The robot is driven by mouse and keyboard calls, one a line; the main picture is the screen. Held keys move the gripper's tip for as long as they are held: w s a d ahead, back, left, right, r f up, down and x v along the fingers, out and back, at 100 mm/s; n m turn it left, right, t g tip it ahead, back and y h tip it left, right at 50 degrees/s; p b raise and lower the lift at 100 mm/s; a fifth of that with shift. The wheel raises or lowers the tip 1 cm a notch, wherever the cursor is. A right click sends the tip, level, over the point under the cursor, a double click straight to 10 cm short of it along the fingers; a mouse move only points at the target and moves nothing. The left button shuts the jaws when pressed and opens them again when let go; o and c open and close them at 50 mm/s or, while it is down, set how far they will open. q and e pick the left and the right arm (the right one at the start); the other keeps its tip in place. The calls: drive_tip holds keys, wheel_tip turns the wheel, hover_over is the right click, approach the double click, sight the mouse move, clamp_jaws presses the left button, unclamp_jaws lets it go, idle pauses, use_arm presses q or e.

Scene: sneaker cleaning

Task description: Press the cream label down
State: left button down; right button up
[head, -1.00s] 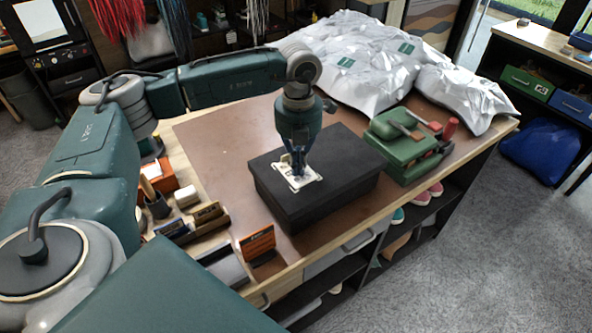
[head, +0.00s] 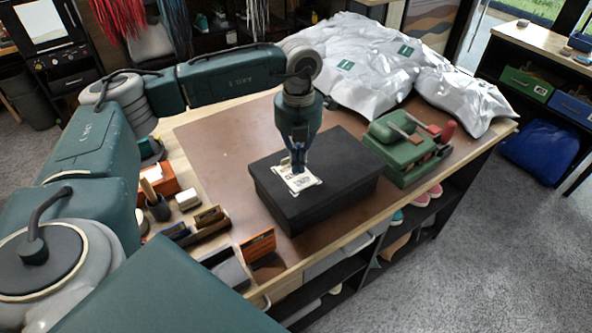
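The cream label (head: 297,181) lies on the top of a black box (head: 343,171), towards its left end. It has dark print on it. My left gripper (head: 298,168) points straight down over the label's far edge, with its fingertips at or just above it. The fingers look close together, but they are too small to tell whether they are shut or touching the label. The box stands on a brown mat (head: 212,140) on the workbench. My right gripper is not in view.
A green tool (head: 400,150) with a red part stands right of the box. Silvery-white bags (head: 350,65) fill the bench's back right. An orange card (head: 258,246), small holders (head: 205,218) and a dark cup (head: 158,208) line the left edge. The mat is clear behind the box.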

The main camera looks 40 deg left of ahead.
sight(298, 176)
use_arm(q)
wheel_tip(298, 176, up, 6)
drive_tip(key=p, duration=0.3)
drive_tip(key=shift+f, duration=0.15)
idle(0.5)
